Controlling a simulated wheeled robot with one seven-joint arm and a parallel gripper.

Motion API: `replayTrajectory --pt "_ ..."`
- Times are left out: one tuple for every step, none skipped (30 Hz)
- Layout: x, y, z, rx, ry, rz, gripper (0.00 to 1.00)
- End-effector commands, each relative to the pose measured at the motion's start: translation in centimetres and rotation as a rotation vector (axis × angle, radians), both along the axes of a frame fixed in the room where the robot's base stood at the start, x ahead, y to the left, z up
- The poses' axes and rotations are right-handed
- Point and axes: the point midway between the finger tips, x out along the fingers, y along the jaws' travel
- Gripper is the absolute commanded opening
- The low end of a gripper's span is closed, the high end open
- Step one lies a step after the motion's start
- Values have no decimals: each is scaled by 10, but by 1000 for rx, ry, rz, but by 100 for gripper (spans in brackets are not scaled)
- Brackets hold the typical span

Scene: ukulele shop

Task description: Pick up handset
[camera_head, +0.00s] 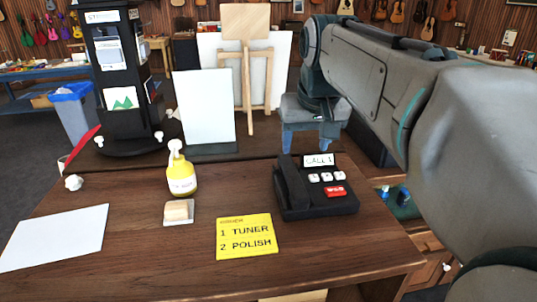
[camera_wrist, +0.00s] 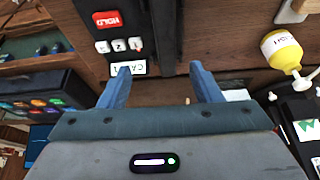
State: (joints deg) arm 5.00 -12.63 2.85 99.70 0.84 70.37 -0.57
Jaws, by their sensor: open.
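The black handset (camera_head: 292,184) lies in its cradle along the left side of the black desk phone (camera_head: 318,206). The phone has a "CALL 1" display, white keys and a red HOLD button. In the wrist view the handset (camera_wrist: 168,32) is a dark bar at the top, just beyond the fingertips and between their lines. My gripper (camera_head: 307,146) hangs above and behind the phone in the head view, its blue fingers apart. In the wrist view my gripper (camera_wrist: 160,70) is open and empty, with the display near its left fingertip.
A yellow bottle (camera_head: 182,177) with a white nozzle, a small block on a pad (camera_head: 179,211), a yellow note (camera_head: 247,236) and white paper (camera_head: 55,237) share the wooden desk. A white panel (camera_head: 204,108) and a black display rack (camera_head: 122,80) stand behind.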

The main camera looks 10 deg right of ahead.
Motion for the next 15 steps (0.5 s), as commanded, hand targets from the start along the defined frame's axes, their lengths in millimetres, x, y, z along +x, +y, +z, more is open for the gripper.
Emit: replayTrajectory --pt "3 3 -8 0 4 8 58" --pt "4 5 -13 0 5 13 58" --pt "7 8 -21 0 5 19 58" --pt "10 10 -27 0 6 24 58" --pt "13 12 -33 1 5 27 58" --pt "16 14 -40 0 6 31 58" --pt "18 15 -46 1 6 33 58" --pt "20 15 -51 0 5 35 58" --pt "22 16 -57 1 5 35 58" --pt "24 16 -60 1 4 35 58" --pt "26 16 -64 1 4 35 58" --pt "28 15 -68 0 4 34 58" --pt "29 15 -70 0 3 34 58" --pt "29 15 -72 1 3 33 58" --pt "30 14 -73 0 2 31 58"
